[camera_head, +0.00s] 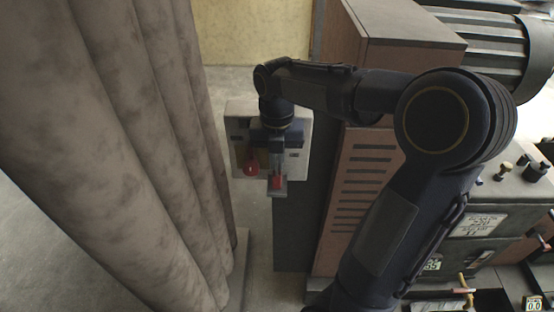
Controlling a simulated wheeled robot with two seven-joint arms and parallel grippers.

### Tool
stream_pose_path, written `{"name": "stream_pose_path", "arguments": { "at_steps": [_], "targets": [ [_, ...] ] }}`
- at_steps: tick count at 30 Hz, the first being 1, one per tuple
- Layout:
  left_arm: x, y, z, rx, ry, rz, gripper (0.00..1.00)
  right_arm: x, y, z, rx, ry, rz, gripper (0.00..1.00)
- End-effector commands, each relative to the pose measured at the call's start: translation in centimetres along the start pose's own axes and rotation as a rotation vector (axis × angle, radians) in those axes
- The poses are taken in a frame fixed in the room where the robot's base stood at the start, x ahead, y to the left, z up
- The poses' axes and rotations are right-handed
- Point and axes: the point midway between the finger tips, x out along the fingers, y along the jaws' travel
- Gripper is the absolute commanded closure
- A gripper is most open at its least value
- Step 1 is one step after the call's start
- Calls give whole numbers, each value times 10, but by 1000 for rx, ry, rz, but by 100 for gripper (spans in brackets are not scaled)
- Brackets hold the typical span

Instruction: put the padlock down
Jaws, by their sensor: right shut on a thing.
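My right gripper (276,172) points down in front of a pale panel (240,112) in the middle of the view. It is shut on a small red padlock (277,182), which shows at its fingertips. The gripper and wrist hide part of the padlock and of the panel. I cannot tell whether the padlock touches the panel or a ledge below it. A second red piece (251,169) shows on the panel just left of the gripper. My left gripper is not in view.
A tall brown curtain-like column (130,130) fills the left side. A reddish-brown vented cabinet (366,180) stands right of the panel, with a dark ribbed cylinder (480,45) beyond it. Grey control boxes (510,200) are at the right. Bare floor (215,90) shows between column and cabinet.

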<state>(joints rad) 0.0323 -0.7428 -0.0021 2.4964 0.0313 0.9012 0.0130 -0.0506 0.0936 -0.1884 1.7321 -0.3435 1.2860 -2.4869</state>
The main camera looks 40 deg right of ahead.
Motion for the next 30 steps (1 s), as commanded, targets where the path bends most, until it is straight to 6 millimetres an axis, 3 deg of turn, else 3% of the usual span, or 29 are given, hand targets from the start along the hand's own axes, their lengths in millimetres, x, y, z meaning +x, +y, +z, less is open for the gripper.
{"name": "stream_pose_path", "arguments": {
  "at_steps": [14, 15, 19, 30],
  "targets": [
    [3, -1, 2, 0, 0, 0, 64, 10, 0, 0, 0, -1, 1, 100],
    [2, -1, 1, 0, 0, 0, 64, 9, 0, 0, 0, -1, 1, 89],
    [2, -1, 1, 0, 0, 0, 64, 9, 0, 0, 0, -1, 1, 72],
    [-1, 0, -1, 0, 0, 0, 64, 1, 0, 0, 0, -2, 2, 72]
  ]
}}
